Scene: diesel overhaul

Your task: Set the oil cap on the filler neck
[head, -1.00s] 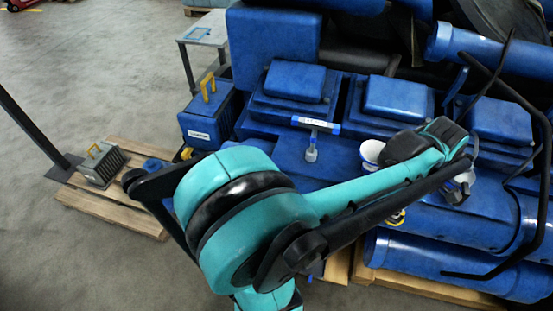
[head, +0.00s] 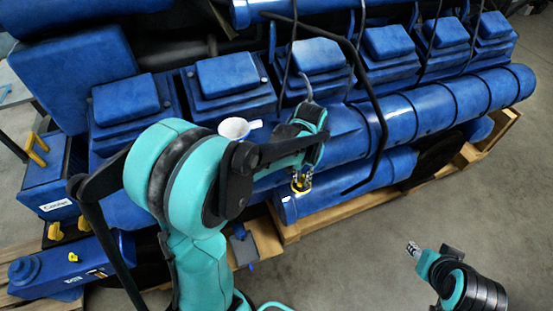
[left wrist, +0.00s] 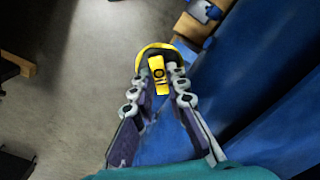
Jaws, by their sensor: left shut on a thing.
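The oil cap is yellow and dark (left wrist: 157,72). It sits between the fingertips of my left gripper (left wrist: 156,86), which is shut on it, in the left wrist view. In the head view the left gripper (head: 301,180) hangs at the front side of the blue engine (head: 335,135), with the yellow cap (head: 300,187) at its tip. I cannot make out the filler neck for certain. A white cup-like piece (head: 234,128) stands on the engine, left of the gripper. My right gripper (head: 412,250) is low at the right, over floor, small; its opening is unclear.
Black bent pipes (head: 378,110) rise in front of the engine, right of my left gripper. A wooden pallet (head: 283,226) lies under the engine. A blue case (head: 52,180) and a blue unit with yellow parts (head: 62,272) are at the left.

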